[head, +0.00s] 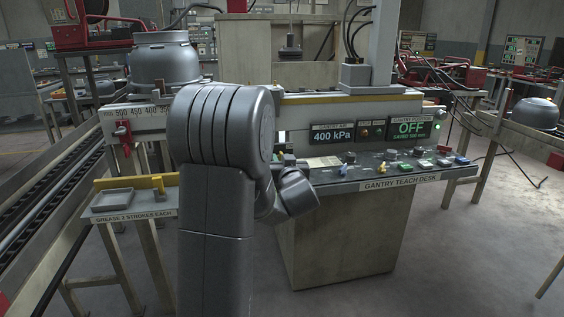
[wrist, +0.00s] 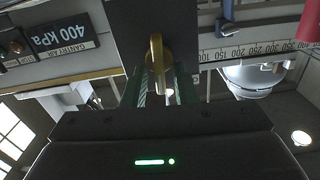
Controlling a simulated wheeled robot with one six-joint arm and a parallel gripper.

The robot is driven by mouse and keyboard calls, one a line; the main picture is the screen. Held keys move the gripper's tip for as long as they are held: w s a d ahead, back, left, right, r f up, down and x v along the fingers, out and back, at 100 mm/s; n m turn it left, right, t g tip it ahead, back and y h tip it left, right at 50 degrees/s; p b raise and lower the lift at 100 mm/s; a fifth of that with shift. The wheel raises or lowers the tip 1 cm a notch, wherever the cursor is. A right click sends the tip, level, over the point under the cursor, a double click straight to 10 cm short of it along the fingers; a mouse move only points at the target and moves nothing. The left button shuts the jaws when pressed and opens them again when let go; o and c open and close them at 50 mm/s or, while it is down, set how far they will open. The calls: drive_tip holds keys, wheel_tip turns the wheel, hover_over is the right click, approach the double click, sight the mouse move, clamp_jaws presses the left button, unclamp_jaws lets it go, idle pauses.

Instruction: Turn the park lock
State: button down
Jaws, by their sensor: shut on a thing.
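In the wrist view, which is upside down, a brass-coloured lever (wrist: 157,52) stands out from a dark plate (wrist: 150,18). It looks like the park lock, but no label on it is readable. My gripper (wrist: 161,88) is shut on this lever, with one green-edged finger on each side. The lever's far end is between the fingers and partly hidden. In the head view my own arm covers the lever and most of the gripper.
The gantry teach desk (head: 400,184) has several coloured knobs. Above it are a 400 kPa display (head: 332,135) and a display reading OFF (head: 411,128). A red clamp (head: 123,137) is by the scale at left. A grease shelf (head: 138,207) stands lower left.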

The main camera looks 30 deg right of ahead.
drive_tip(key=shift+f, duration=0.15)
drive_tip(key=n+b, duration=0.6)
drive_tip(key=a+n+b, duration=0.1)
drive_tip(key=n+b, duration=0.2)
drive_tip(key=shift+w+f+n+b, duration=0.1)
drive_tip(key=shift+f+n+b, duration=0.05)
drive_tip(key=shift+n+b, duration=0.15)
idle(0.5)
drive_tip(key=c, duration=1.5)
unclamp_jaws()
